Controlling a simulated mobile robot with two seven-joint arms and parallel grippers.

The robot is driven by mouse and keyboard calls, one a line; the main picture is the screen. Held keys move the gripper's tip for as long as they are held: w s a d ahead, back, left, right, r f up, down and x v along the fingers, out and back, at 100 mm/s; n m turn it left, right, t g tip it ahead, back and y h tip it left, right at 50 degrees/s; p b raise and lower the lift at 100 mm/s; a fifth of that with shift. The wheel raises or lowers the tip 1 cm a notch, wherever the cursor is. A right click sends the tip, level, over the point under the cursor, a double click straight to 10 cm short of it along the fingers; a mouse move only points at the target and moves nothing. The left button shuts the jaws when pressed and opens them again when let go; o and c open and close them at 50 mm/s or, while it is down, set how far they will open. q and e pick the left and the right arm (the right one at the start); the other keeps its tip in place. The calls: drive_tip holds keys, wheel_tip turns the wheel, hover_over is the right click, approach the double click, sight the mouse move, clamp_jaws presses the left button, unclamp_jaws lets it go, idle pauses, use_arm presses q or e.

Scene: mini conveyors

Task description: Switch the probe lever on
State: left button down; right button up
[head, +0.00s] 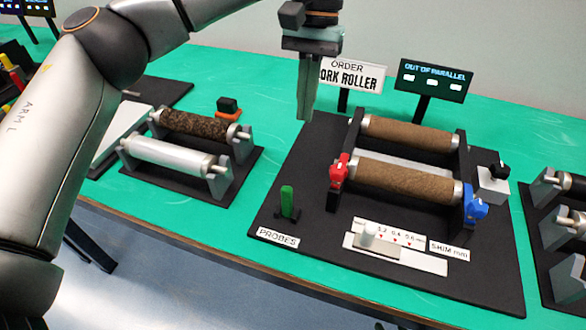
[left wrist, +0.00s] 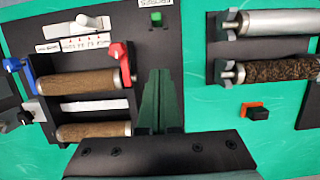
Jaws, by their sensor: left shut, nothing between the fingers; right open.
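The probe lever is a green upright handle (head: 287,200) in a black base, behind the PROBES label (head: 278,237) at the left front of the black station board. In the left wrist view the green lever (left wrist: 157,18) shows small at the top centre. My left gripper (head: 306,116) is shut and empty, pointing down above the back left of the board. It is well behind and above the lever, not touching it. Its fingers (left wrist: 159,75) also show in the left wrist view. My right gripper is not in view.
Right of the lever are a red knob (head: 338,170), brown rollers (head: 405,176), a blue knob (head: 474,207) and a shim slider (head: 370,232). An ORDER CORK ROLLER sign (head: 350,75) and an OUT OF PARALLEL display (head: 433,80) stand behind. Another roller stand (head: 190,190) is left.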

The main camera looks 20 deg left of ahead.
sight(287, 202)
use_arm(q)
drive_tip(key=b+x, duration=0.1)
drive_tip(key=x, duration=0.8)
drive_tip(key=shift+f+b, duration=0.3)
drive_tip(key=shift+f, duration=0.05)
drive_tip(key=s, duration=0.2)
drive_tip(key=shift+s+f, duration=0.2)
drive_tip(key=shift+s, duration=0.95)
use_arm(e)
drive_tip(key=shift+s+d+f, duration=0.15)
drive_tip(key=shift+d+f, duration=0.05)
drive_tip(key=shift+f, duration=0.6)
